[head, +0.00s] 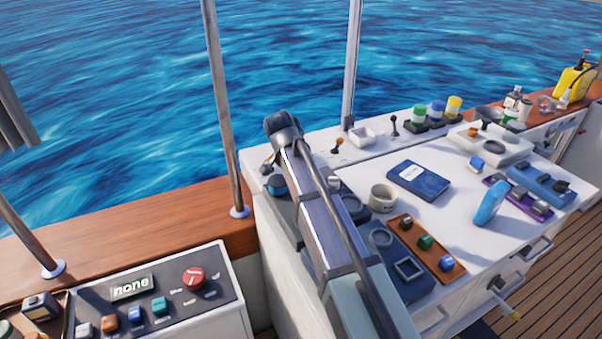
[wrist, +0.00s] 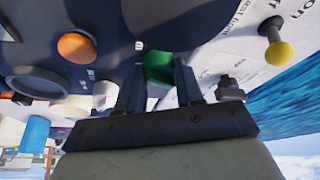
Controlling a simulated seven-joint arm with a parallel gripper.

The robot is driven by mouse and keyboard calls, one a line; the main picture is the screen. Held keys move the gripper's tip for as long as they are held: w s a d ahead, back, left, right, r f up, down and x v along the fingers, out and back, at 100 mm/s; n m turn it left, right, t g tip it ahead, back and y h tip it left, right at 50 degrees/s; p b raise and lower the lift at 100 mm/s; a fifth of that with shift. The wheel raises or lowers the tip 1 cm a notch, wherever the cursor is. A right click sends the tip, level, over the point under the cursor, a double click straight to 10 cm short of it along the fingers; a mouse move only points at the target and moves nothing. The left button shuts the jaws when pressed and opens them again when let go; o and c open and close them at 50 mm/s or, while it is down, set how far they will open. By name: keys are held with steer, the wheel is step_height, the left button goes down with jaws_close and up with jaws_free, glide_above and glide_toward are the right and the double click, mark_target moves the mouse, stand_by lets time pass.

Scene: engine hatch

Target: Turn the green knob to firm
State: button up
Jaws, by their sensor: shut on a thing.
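The green knob (wrist: 158,66) sits on a dark panel in the wrist view, at the upper middle. My gripper (wrist: 159,76) has one finger on each side of it and is shut on it. The knob's pointer and the word "firm" cannot be made out. In the head view my arm leans over the left part of the white console, and its bulk hides this knob and my fingertips.
In the wrist view an orange knob (wrist: 76,47) lies left of the green one, and a yellow-tipped lever (wrist: 277,50) and a grey metal knob (wrist: 229,88) lie right. In the head view a brown panel (head: 408,225) carries another green knob (head: 425,242).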

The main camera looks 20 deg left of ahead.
steer(key=m, duration=0.2)
steer(key=m+h, duration=0.1)
steer(key=m, duration=0.1)
steer(key=shift+w+a+m+g+h, duration=0.1)
steer(key=shift+m+g+h, duration=0.2)
steer(key=shift+g, duration=0.1)
stand_by(0.4)
steer(key=o, duration=1)
steer(key=v, duration=1.3)
steer(key=shift+a+r, duration=0.15)
steer(key=shift+r, duration=0.25)
steer(key=shift+w, duration=0.1)
